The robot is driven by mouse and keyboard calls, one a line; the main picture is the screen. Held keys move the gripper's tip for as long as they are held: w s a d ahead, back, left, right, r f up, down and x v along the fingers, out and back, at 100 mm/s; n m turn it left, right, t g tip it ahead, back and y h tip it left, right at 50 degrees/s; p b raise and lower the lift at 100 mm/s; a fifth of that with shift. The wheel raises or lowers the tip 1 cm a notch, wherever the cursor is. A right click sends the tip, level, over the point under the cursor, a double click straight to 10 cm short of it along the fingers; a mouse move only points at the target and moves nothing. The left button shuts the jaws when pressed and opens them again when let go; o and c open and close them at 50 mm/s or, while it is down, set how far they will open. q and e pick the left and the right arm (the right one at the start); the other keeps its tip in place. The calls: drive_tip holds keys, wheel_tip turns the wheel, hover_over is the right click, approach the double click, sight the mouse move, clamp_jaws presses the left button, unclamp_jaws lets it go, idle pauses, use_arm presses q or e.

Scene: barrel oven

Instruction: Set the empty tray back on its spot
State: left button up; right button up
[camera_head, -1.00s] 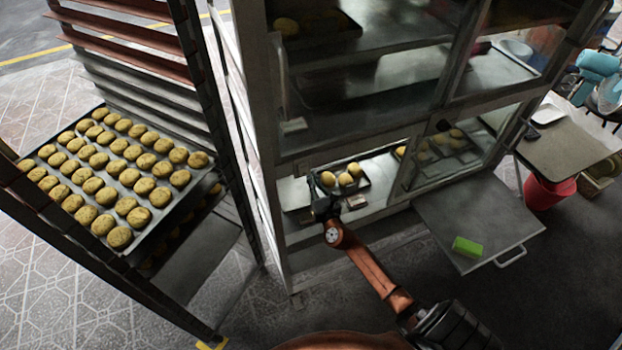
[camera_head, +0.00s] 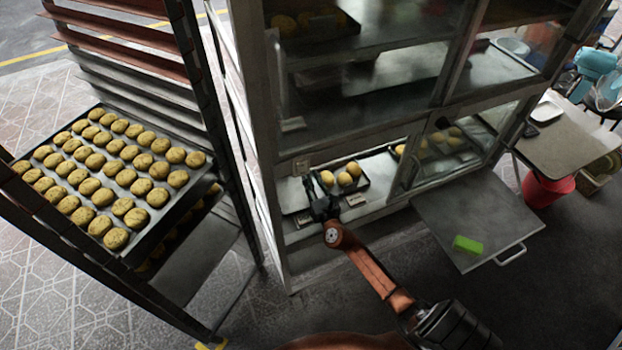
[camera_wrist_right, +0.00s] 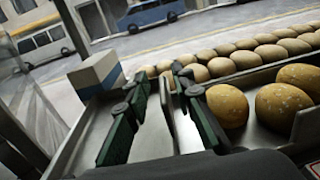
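My right arm reaches in from the bottom right of the head view. Its gripper (camera_head: 319,196) is at the lowest shelf of the glass-fronted cabinet. In the right wrist view the two fingers (camera_wrist_right: 158,80) stand apart, with a thin upright edge between them; they look open. A dark tray with several buns (camera_head: 367,181) lies just right of the gripper, also seen in the wrist view (camera_wrist_right: 245,77). A grey, bare tray-like surface (camera_head: 291,196) lies left of the gripper, partly hidden; I cannot tell its full outline. My left gripper is out of view.
A rack at the left holds a large tray of many buns (camera_head: 125,182). A metal flap (camera_head: 450,215) with a green sponge (camera_head: 467,244) sticks out at right. A red bucket (camera_head: 547,190) stands beyond. Cabinet posts (camera_head: 278,215) stand close left of the gripper.

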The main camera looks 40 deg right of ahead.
drive_tip(key=shift+r+p, duration=0.5)
drive_tip(key=shift+r, duration=0.15)
drive_tip(key=p+v, duration=0.1)
drive_tip(key=v, duration=1)
drive_tip(key=shift+f, duration=0.15)
drive_tip(key=shift+s+a, duration=0.15)
drive_tip(key=shift+s, duration=0.3)
